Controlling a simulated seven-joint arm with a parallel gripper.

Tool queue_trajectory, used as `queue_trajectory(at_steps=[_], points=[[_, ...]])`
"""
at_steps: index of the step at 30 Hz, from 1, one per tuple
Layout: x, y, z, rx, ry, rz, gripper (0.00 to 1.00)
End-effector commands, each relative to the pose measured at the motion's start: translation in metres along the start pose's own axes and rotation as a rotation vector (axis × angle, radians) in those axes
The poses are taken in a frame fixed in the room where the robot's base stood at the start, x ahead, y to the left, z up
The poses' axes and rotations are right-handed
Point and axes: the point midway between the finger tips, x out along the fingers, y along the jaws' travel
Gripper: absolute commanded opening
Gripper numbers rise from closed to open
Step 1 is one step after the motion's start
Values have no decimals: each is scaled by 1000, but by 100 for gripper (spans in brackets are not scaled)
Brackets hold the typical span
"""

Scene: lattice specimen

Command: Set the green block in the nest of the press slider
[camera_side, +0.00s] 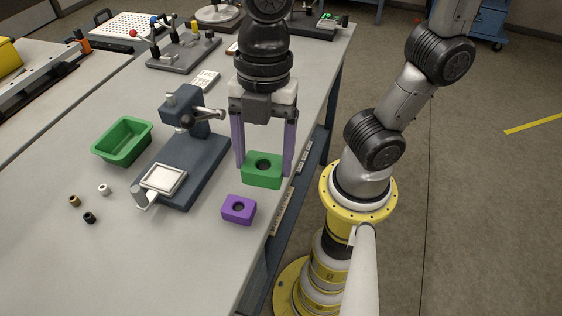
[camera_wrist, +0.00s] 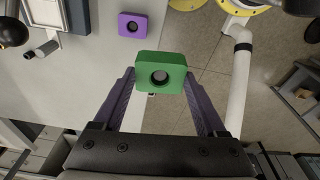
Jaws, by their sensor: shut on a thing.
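The green block (camera_side: 262,171) has a round hole in its face. My gripper (camera_side: 264,170) is shut on it, with one purple finger at each side. In the side view the block appears near the table's right edge. The wrist view shows the block (camera_wrist: 160,72) between the fingertips (camera_wrist: 160,78). The press (camera_side: 190,140) has a dark blue base and stands left of the block. Its slider carries a pale square nest (camera_side: 163,179) at the front of the base, with nothing seen in it. The nest also shows at the wrist view's top left (camera_wrist: 46,11).
A purple block (camera_side: 238,209) with a hole lies on the table in front of the green block. A green bin (camera_side: 122,140) stands left of the press. Several small bushings (camera_side: 89,217) lie at the left. The table's edge runs close on the right.

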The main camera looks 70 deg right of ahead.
Motion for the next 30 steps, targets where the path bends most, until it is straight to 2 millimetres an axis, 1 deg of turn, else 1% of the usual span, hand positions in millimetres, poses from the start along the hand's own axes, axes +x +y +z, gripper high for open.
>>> queue_trajectory(at_steps=[1, 3, 5, 6, 8, 9, 11, 12, 15, 18, 22, 25, 30], points=[[-5, 18, -7, -12, -2, -6, 18], [-10, 43, -14, -30, -2, -9, 18], [-12, 64, -18, -38, -3, -11, 18], [-13, 79, -20, -40, -3, -11, 18], [-13, 102, -21, -41, -2, -10, 18], [-11, 117, -20, -38, -3, -11, 18], [-8, 140, -18, -31, -3, -10, 18], [-4, 156, -15, -24, -3, -9, 18], [7, 191, -3, 6, -3, -6, 18], [20, 217, 12, 49, -3, 2, 18], [36, 233, 29, 94, -2, 11, 18], [44, 235, 38, 112, -1, 15, 18], [51, 236, 43, 121, 0, 17, 18]])
